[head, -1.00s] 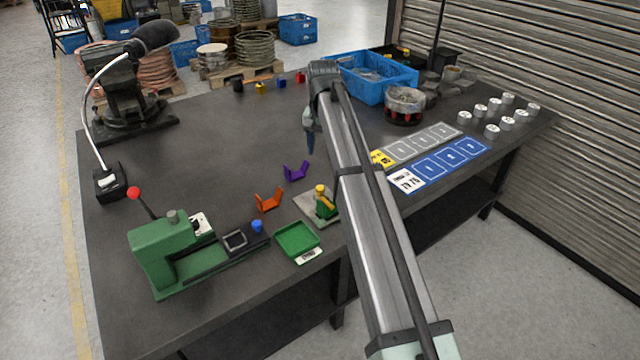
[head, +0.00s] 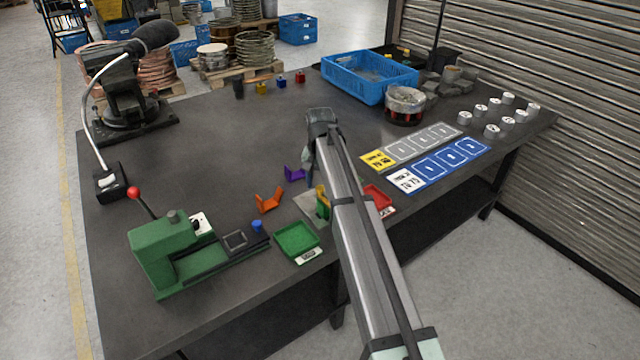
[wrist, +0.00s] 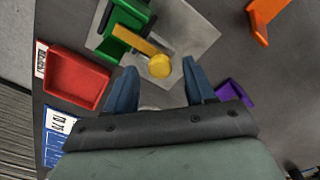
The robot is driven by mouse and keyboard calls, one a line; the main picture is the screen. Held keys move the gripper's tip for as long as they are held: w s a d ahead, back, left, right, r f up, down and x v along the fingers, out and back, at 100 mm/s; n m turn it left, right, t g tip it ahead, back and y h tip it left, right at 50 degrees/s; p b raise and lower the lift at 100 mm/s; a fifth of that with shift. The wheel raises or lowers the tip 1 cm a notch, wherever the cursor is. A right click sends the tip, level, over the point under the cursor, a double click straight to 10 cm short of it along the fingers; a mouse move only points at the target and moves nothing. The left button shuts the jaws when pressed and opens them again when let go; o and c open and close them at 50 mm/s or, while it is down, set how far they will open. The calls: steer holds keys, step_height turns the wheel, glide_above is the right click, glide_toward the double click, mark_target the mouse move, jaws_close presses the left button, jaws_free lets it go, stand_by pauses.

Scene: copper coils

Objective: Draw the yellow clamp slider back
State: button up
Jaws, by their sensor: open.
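The clamp is a green fixture (wrist: 128,30) on a grey metal plate (wrist: 200,32), with a yellow slider (wrist: 135,42) that ends in a round yellow knob (wrist: 159,66). In the wrist view the knob sits just beyond and between my open fingertips (wrist: 157,75), and I see no contact. In the head view the clamp (head: 322,205) stands near the table's front edge, partly hidden by my arm. My gripper (head: 308,160) is above the table just behind the clamp; its fingers are mostly hidden there.
A purple bracket (head: 293,174) and an orange bracket (head: 268,201) lie left of my arm. A green tray (head: 297,238) and a red tray (head: 377,197) flank the clamp. A green press (head: 165,250) stands at front left. The table's middle is clear.

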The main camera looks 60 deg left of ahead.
steer(key=shift+f, duration=0.5)
steer(key=shift+c, duration=0.3)
jaws_close()
